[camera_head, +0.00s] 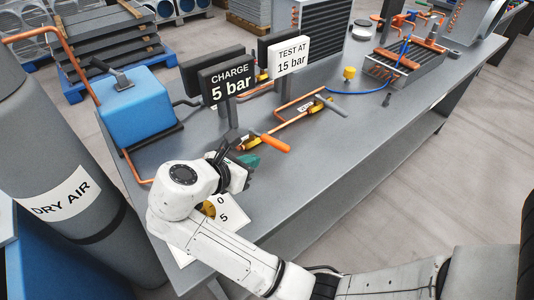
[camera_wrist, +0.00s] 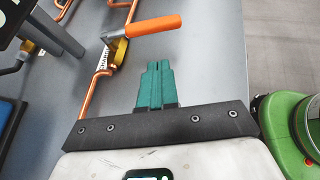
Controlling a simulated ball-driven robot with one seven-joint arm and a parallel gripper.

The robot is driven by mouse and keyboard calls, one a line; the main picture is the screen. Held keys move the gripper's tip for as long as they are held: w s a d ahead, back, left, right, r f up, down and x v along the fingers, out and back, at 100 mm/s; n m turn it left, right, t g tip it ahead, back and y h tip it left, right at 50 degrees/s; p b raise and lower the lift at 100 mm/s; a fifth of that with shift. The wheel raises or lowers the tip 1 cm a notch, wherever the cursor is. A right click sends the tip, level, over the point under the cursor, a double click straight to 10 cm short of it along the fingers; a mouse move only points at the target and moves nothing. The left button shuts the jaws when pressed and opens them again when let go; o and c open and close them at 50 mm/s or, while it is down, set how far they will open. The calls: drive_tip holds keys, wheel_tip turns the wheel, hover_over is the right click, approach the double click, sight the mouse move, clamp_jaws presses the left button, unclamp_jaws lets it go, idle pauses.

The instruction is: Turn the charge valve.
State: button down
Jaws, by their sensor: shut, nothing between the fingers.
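The charge valve has a brass body (camera_wrist: 118,50) on a copper pipe, with an orange lever (camera_wrist: 155,26) pointing right, across the line of the pipe. In the head view the lever (camera_head: 271,143) lies just right of my gripper (camera_head: 247,161). A tag beside the body is partly readable as "CHARGE". My gripper's teal fingers (camera_wrist: 155,84) are together and empty. In the wrist view their tips are below the lever, with a visible gap to it.
A "CHARGE 5 bar" sign (camera_head: 229,84) and a "TEST AT 15 bar" sign (camera_head: 289,57) stand behind the valve. A blue machine (camera_head: 150,105) stands left; a green object (camera_wrist: 290,130) is at right.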

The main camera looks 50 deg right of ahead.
sight(274, 146)
drive_tip(key=d, duration=0.1)
drive_tip(key=d+f, duration=0.1)
drive_tip(key=d, duration=0.3)
drive_tip(key=shift+s+d+f, duration=0.1)
drive_tip(key=shift+d+f, duration=0.15)
drive_tip(key=shift+d, duration=0.7)
drive_tip(key=shift+d+r+p, duration=0.1)
drive_tip(key=shift+p, duration=0.35)
